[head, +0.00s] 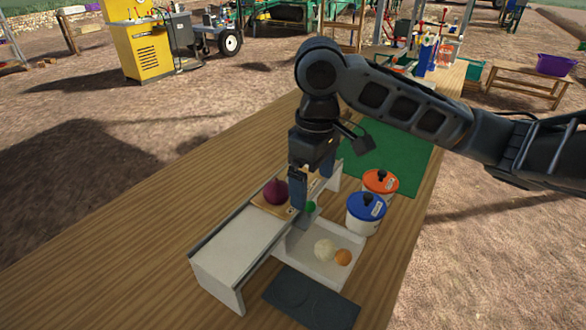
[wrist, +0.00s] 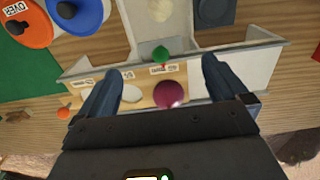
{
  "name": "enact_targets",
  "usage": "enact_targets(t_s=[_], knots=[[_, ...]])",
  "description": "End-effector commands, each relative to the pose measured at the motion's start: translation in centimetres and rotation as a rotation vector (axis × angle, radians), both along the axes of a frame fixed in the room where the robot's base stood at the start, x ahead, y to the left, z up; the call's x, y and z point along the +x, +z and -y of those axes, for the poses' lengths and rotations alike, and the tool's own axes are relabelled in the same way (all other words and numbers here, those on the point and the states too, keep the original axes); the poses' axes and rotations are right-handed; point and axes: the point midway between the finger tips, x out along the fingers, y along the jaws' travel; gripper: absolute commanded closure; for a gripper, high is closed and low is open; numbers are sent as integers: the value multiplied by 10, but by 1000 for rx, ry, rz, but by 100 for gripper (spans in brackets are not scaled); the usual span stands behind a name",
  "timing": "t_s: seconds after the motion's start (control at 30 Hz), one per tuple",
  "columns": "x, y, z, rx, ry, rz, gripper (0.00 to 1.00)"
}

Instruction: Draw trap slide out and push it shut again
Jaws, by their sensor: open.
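A pale wooden slide (wrist: 140,100) with small white labels sits in the white trough (wrist: 250,62), its front edge towards the tray. A green knob (wrist: 161,53) stands at that edge; it also shows in the head view (head: 310,207). A red onion (wrist: 169,94) rests on the wood, also visible in the head view (head: 275,191). My gripper (wrist: 162,70) is open and points down over the trough, its fingers wide apart on either side of the knob and onion. It appears at the trough in the head view (head: 301,200). Finger contact cannot be told.
A white tray (head: 300,262) beside the trough holds a white onion (head: 325,250) and an orange ball (head: 343,257). Blue-lidded (head: 366,213) and orange-lidded (head: 380,185) tubs stand close right. A dark slab (head: 310,299) lies in front. The table's left side is clear.

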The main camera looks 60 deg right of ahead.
Motion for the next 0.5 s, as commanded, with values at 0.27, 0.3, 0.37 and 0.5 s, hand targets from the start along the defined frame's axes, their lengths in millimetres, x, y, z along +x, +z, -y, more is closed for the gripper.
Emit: enact_targets(t_s=[0.27, 0.3, 0.37, 0.5], knots=[[-1, -30, 1, 0, -3, -6, 0], [-1, -36, 1, 1, -3, -5, 0], [-1, -45, 1, 1, -2, -5, 0], [-1, -62, 0, 1, -1, -3, 0]])
